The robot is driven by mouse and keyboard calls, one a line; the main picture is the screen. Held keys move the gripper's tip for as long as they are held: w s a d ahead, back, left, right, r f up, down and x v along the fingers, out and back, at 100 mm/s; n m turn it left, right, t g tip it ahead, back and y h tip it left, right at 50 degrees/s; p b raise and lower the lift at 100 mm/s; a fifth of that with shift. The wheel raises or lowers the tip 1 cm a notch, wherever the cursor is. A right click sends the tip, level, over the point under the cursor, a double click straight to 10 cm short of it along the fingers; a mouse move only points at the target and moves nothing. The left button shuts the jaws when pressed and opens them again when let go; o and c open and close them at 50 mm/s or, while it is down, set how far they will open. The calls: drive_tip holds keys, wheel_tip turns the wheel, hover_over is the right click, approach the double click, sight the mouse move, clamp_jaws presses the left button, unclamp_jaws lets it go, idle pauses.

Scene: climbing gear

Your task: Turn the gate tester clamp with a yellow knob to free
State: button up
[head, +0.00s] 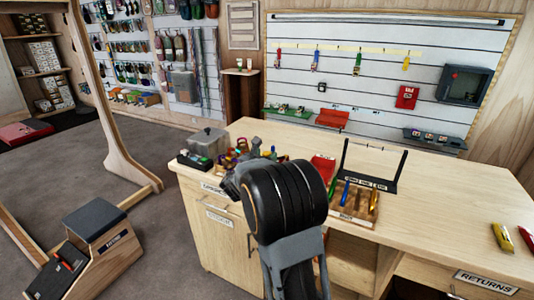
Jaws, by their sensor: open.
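I cannot make out a clamp with a yellow knob for certain. A cluster of small coloured parts (236,153), red, yellow and purple among them, sits at the back left of the wooden counter (440,215), partly behind my arm. A black frame with two uprights (400,170) and a labelled base stands mid-counter; I cannot tell if it is the gate tester. My dark, thick arm link rises in front of the counter and covers part of its near left. My gripper's fingers do not show.
A wooden tray (345,213) with coloured tools lies before the black frame. A grey box (207,142) stands at the counter's left corner. Yellow and red items (502,237) lie at the right. The counter's middle right is clear. A wooden step box (98,240) stands on the floor, left.

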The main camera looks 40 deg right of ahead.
drive_tip(key=shift+x, duration=0.95)
clamp_jaws()
